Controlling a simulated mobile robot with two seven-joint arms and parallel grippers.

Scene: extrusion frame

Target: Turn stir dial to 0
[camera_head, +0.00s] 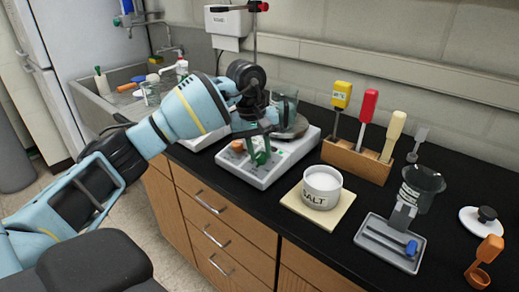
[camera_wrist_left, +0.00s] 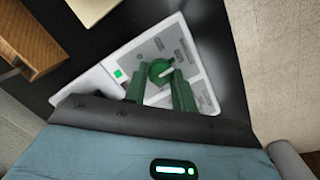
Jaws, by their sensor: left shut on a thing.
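A white hot-plate stirrer (camera_head: 253,177) stands on the black counter with a round plate on top. An orange dial (camera_head: 238,146) sits on its front panel, left of my gripper. My left gripper (camera_head: 261,158) has its green fingers down at the panel. In the left wrist view the fingers (camera_wrist_left: 158,80) are shut on a round green stir dial (camera_wrist_left: 161,70), one finger on each side. The fingers partly hide the dial in the head view. My right gripper is out of view.
A white salt jar (camera_head: 322,187) stands on a pale board right of the stirrer. Behind it is a wooden rack (camera_head: 357,162) with coloured-handled tools. A grey tray (camera_head: 390,244) and a dark beaker (camera_head: 421,187) are farther right. A sink (camera_head: 108,100) is at the left.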

